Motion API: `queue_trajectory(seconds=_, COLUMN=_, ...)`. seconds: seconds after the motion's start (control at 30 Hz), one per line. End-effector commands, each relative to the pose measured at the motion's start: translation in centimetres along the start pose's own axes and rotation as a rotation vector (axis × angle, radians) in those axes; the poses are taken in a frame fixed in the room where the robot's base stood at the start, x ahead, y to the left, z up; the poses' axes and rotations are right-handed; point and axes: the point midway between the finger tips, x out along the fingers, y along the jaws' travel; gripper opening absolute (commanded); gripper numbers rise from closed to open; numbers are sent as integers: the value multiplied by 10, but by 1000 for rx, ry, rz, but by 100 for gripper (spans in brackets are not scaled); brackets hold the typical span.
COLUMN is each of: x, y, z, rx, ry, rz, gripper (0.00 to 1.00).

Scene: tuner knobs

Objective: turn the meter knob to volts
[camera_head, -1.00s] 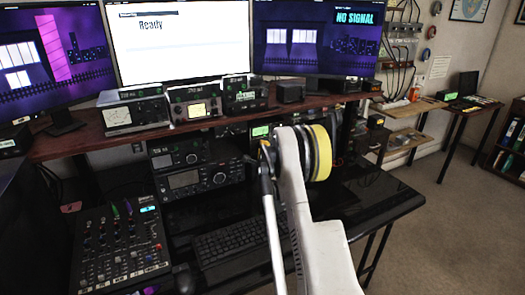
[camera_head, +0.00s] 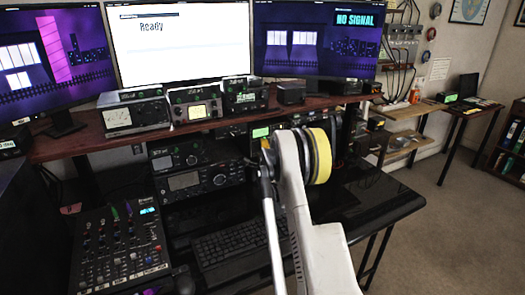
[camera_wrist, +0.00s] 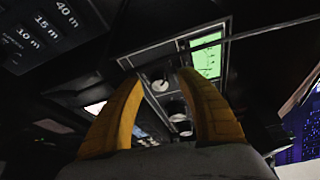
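In the wrist view, a dark panel with a lit green display (camera_wrist: 207,54) lies ahead of my gripper (camera_wrist: 160,76). A round grey knob (camera_wrist: 160,83) on it shows between the two yellow fingertips. The fingers are spread apart, with a gap to the knob on each side; I cannot tell how far in front of it they are. More knobs (camera_wrist: 178,110) show farther down between the fingers. No label naming volts is readable.
The wooden shelf (camera_head: 90,141) carries several radios and runs above the arm's working area. Radios (camera_head: 184,181) are stacked below it at left. A mixer (camera_head: 120,240) and a keyboard (camera_head: 235,240) lie on the desk. Bare desk (camera_head: 385,200) shows to the right.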

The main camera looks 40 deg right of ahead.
Motion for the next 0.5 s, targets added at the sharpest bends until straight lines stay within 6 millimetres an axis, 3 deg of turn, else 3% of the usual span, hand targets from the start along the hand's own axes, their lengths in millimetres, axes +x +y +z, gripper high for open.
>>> queue_trajectory(seconds=0.23, x=-12, y=0, z=0, rx=1, ry=0, rz=0, gripper=45)
queue_trajectory(seconds=0.5, x=-70, y=0, z=0, rx=0, ry=-1, rz=0, gripper=45)
